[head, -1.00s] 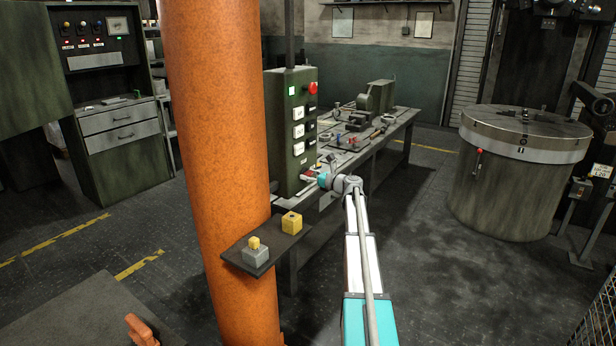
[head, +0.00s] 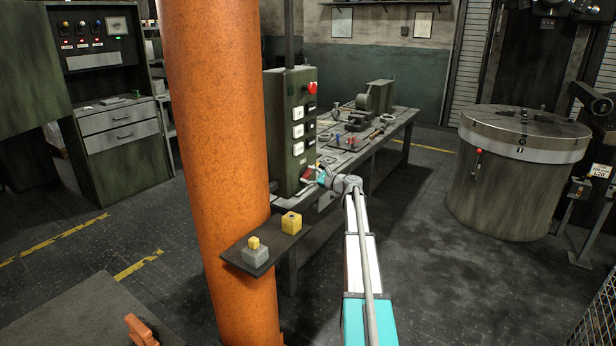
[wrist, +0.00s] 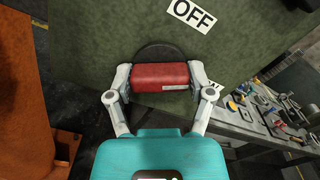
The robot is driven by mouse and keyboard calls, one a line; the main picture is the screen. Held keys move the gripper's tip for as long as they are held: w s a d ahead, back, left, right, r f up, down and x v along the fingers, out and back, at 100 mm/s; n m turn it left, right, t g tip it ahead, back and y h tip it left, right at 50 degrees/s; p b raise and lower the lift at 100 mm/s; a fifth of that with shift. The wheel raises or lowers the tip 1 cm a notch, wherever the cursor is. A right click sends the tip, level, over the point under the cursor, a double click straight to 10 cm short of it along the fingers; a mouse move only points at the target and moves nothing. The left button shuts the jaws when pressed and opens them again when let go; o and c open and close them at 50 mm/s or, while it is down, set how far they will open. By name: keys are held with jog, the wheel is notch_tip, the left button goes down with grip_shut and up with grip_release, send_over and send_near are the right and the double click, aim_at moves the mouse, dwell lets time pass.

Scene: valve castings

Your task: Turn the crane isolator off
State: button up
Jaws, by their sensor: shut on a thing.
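The crane isolator has a red handle (wrist: 160,76) on a dark round base (wrist: 160,52), on the front of a green control box (wrist: 95,40). My gripper (wrist: 160,80) is shut on the red handle, with one finger at each end. An OFF label (wrist: 191,14) is above the handle in the wrist view. A second label (wrist: 210,91) is partly hidden by the right finger. In the head view my gripper (head: 318,174) is at the lower front of the control box (head: 285,140). The indicator (head: 292,91) near its top looks dark.
An orange pillar (head: 218,120) stands left of the control box. A small shelf (head: 285,247) with a yellow block (head: 291,222) and a grey-and-yellow block (head: 255,252) is below my gripper. A workbench (head: 375,140) with tools extends behind.

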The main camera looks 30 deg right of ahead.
jog(key=n, duration=0.6)
jog(key=shift+n, duration=0.3)
jog(key=n, duration=0.5)
jog(key=shift+a, duration=0.1)
jog(key=o, duration=1.1)
jog(key=v, duration=1.2)
dwell(0.5)
